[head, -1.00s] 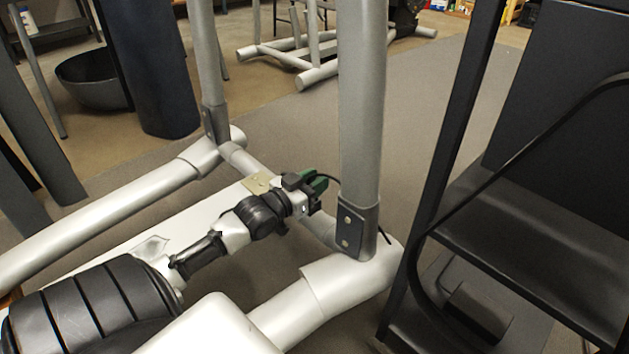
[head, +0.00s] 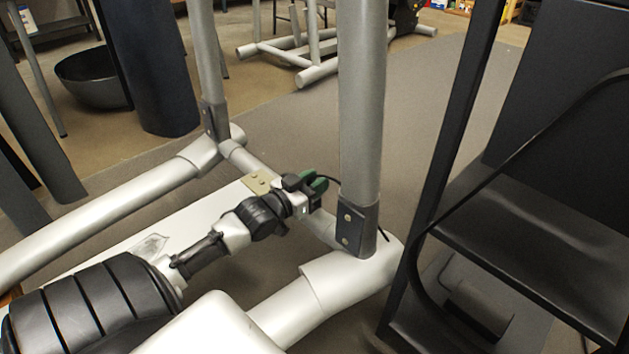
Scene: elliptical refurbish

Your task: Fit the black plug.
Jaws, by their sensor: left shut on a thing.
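My left gripper (head: 316,188) reaches in from the lower left, with green fingers beside the silver upright post (head: 360,110). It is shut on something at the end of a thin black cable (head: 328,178). The black plug itself is too small and too covered by the fingers to make out. I see no socket clearly. My right gripper is not in view.
The silver tube frame (head: 110,215) surrounds my arm, with a second upright (head: 206,70) behind. A black shelved stand (head: 540,240) fills the right side. A dark bowl (head: 92,80) stands at the back left.

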